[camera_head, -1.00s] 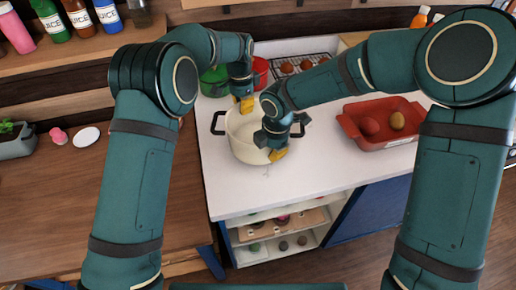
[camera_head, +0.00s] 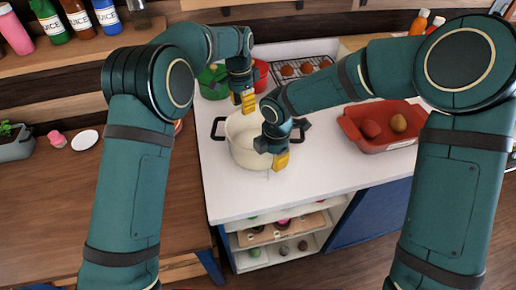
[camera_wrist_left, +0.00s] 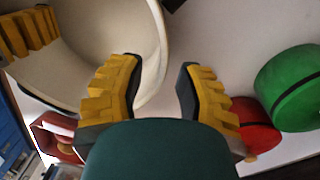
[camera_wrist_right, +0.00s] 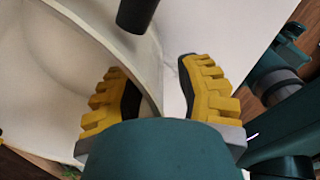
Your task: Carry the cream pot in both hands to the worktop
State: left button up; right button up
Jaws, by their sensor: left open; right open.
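The cream pot (camera_head: 243,155) stands on the white counter, with dark handles at its left and right. My left gripper (camera_head: 248,103) is open at the pot's far rim. In the left wrist view the rim (camera_wrist_left: 161,50) runs between its fingers, closer to the left finger. My right gripper (camera_head: 281,160) is open at the pot's near right rim and hides part of it. In the right wrist view the pot wall (camera_wrist_right: 147,80) passes between its fingers, one inside the pot and one outside. Neither gripper is closed on the rim.
A red tray (camera_head: 392,144) with two round items is on the right. Green (camera_head: 213,88) and red (camera_head: 260,72) pots and a wire rack (camera_head: 318,66) stand behind.

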jog(key=shift+r, duration=0.1)
pick_arm(q)
notch_tip(320, 180, up, 9)
jog(key=shift+w+a+f, duration=0.15)
jog(key=shift+w, duration=0.05)
pick_arm(e)
notch_tip(320, 180, up, 12)
jog(key=shift+s+d, duration=0.2)
jog(key=shift+s, duration=0.15)
dwell(0.4)
